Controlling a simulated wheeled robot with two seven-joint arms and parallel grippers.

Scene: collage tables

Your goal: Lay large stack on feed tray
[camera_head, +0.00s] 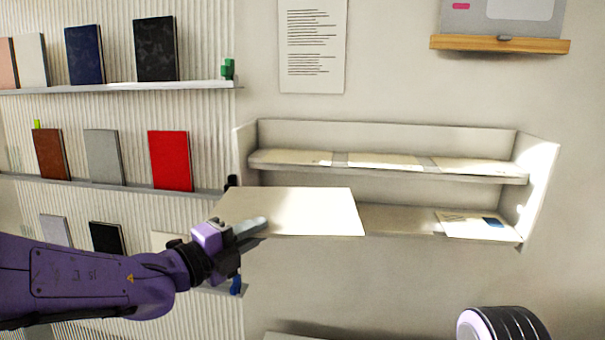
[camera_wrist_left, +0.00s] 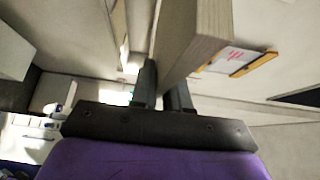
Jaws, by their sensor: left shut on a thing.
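My left gripper (camera_head: 250,230) is shut on the near left edge of a large cream paper stack (camera_head: 300,211). The stack is held flat in front of the lower shelf of the wall rack. In the left wrist view the fingers (camera_wrist_left: 163,92) pinch the stack (camera_wrist_left: 190,40), whose layered edge faces the camera. I cannot tell which surface is the feed tray. A rounded dark and purple part at the bottom right of the head view seems to be mine; my right gripper is not in view.
A white wall rack (camera_head: 535,170) has two levels with papers on them. A paper with a blue patch (camera_head: 478,225) lies at its lower right. Ribbed-wall shelves (camera_head: 120,88) with several notebooks stand left. A pale surface edge (camera_head: 300,337) shows at the bottom.

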